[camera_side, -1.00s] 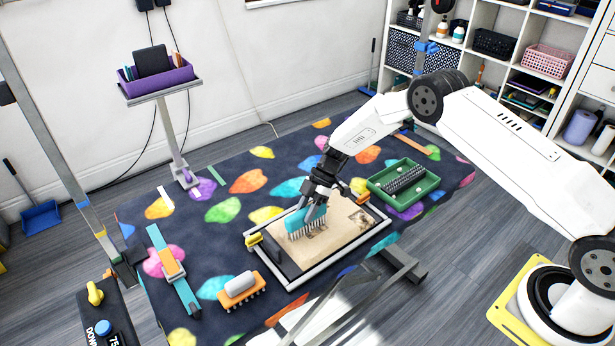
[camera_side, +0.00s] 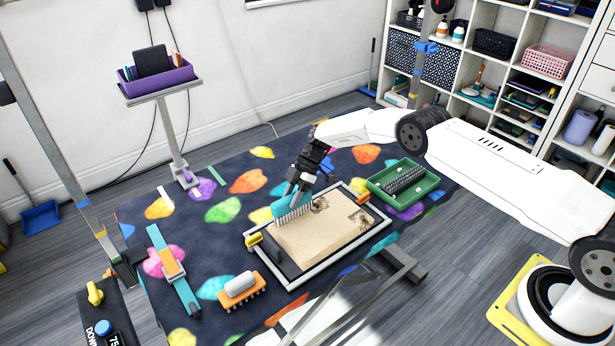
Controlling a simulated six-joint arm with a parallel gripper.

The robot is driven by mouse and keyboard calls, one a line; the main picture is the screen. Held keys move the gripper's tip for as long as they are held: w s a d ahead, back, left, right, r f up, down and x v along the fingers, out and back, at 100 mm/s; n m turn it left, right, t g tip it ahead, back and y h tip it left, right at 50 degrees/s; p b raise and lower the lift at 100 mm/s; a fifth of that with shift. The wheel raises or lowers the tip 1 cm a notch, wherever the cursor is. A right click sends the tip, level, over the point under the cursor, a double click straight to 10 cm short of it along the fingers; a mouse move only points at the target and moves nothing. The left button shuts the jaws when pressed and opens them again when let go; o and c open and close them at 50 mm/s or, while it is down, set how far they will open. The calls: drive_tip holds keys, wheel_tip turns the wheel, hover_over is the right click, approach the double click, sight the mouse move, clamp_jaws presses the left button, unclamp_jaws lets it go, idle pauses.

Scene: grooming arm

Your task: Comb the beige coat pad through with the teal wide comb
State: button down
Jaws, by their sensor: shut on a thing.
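The beige coat pad (camera_side: 310,243) lies in a frame with a light rim (camera_side: 340,266) on the patterned table. Dark tangled patches show near its far edge and toward its right corner. My gripper (camera_side: 294,190) is shut on the teal wide comb (camera_side: 290,207). The comb is at the far left part of the pad, with its teeth pointing down. I cannot tell whether the teeth touch the pad. A yellow clip (camera_side: 254,240) sits on the left corner of the frame.
A green tray (camera_side: 405,187) with a dark roller-like brush stands right of the pad. An orange brush with a grey handle (camera_side: 240,288) and a teal-and-orange bar (camera_side: 174,268) lie to the left. A post stands at the left.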

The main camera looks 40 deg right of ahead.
drive_tip(key=shift+w+f, duration=0.1)
drive_tip(key=shift+w, duration=0.75)
drive_tip(key=shift+w, duration=0.1)
idle(0.3)
drive_tip(key=shift+s, duration=0.2)
drive_tip(key=shift+s+f, duration=0.2)
drive_tip(key=shift+s, duration=3.95)
drive_tip(key=shift+r, duration=0.25)
drive_tip(key=shift+s+r, duration=0.1)
drive_tip(key=shift+s, duration=3.7)
